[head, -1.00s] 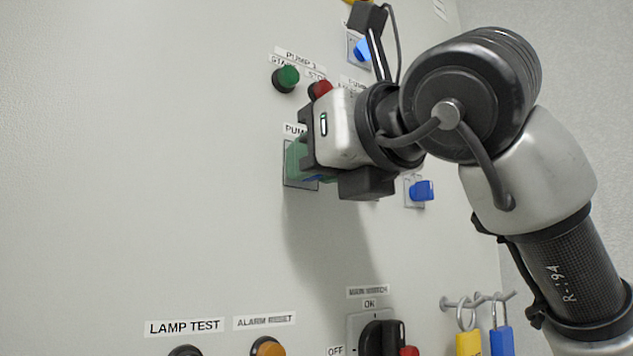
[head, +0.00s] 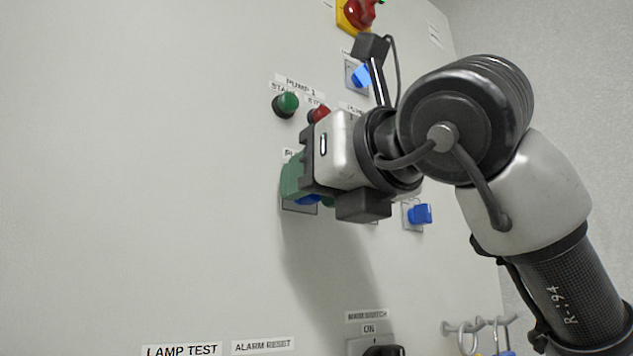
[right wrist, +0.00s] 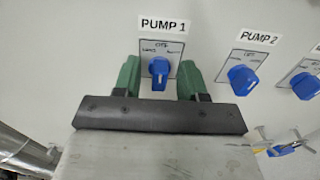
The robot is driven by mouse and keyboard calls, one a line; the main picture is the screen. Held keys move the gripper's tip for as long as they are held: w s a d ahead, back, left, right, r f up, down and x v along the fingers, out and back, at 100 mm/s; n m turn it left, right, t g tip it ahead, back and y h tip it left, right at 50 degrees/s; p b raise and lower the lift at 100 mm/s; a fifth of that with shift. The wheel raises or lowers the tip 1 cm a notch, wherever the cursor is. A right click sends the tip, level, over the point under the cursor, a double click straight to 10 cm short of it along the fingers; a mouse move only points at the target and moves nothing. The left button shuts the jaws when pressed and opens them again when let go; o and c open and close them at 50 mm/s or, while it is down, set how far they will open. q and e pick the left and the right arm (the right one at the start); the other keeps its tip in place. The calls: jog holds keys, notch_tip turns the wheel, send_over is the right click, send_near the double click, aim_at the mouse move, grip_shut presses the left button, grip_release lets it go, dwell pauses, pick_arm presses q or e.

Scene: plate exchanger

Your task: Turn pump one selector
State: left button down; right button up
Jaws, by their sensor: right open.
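The blue pump 1 selector knob (right wrist: 159,70) sits on a plate under the PUMP 1 label in the right wrist view. Its pointer looks roughly upright, towards the off mark. My right gripper (right wrist: 160,78) is open, with one green finger left and one right of the knob, apart from it in this view. In the head view my right gripper (head: 294,180) is at the panel and covers most of the plate. Only a bit of the blue knob (head: 308,200) shows below the green finger. My left gripper is not in view.
The pump 2 selector (right wrist: 243,80) is to the right. A green start button (head: 286,104) and a red stop button (head: 319,114) sit just above my right gripper. Another blue selector (head: 420,214) lies right of it. Padlock hooks (head: 480,326) are at lower right.

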jog(key=b+v, duration=0.4)
jog(key=v, duration=0.6)
jog(key=shift+s+d, duration=0.2)
jog(key=shift+s, duration=0.15)
